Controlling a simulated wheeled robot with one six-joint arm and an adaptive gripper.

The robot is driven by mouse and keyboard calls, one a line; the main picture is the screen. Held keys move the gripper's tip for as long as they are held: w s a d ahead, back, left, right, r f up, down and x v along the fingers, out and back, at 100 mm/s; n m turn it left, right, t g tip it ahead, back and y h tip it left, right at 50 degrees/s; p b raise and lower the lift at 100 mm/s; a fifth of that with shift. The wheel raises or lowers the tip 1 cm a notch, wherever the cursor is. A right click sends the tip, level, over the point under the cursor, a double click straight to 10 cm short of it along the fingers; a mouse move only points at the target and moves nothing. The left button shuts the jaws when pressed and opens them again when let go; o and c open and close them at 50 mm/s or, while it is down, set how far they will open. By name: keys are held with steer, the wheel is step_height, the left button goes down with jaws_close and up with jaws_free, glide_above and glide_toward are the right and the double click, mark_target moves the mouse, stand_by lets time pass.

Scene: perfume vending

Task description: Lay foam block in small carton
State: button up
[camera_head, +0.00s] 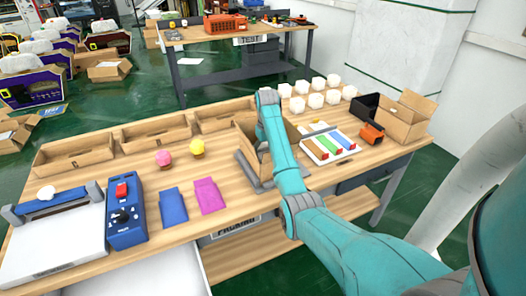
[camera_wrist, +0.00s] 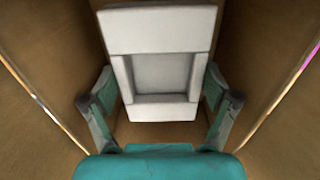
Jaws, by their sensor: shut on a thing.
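A pale foam block (camera_wrist: 160,32) with a square recess fills the middle of the wrist view. My gripper (camera_wrist: 163,95) is shut on it, with one finger at each side. Brown walls of an open carton (camera_wrist: 50,65) surround the block and my fingers. In the head view my arm reaches down into the open carton (camera_head: 246,132) at the middle of the packing table. My arm hides part of that carton, and the gripper and block are hidden there. Whether the block touches the carton floor I cannot tell.
Several white foam blocks (camera_head: 316,101) stand behind on the right. A tray of coloured bars (camera_head: 328,146) and another open carton (camera_head: 405,118) lie to the right. Pink and yellow balls (camera_head: 163,158), cloth pouches (camera_head: 173,206) and a blue control box (camera_head: 126,222) are left.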

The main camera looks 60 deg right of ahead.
steer(key=shift+f, duration=0.55)
steer(key=o, duration=0.5)
steer(key=shift+o, duration=0.2)
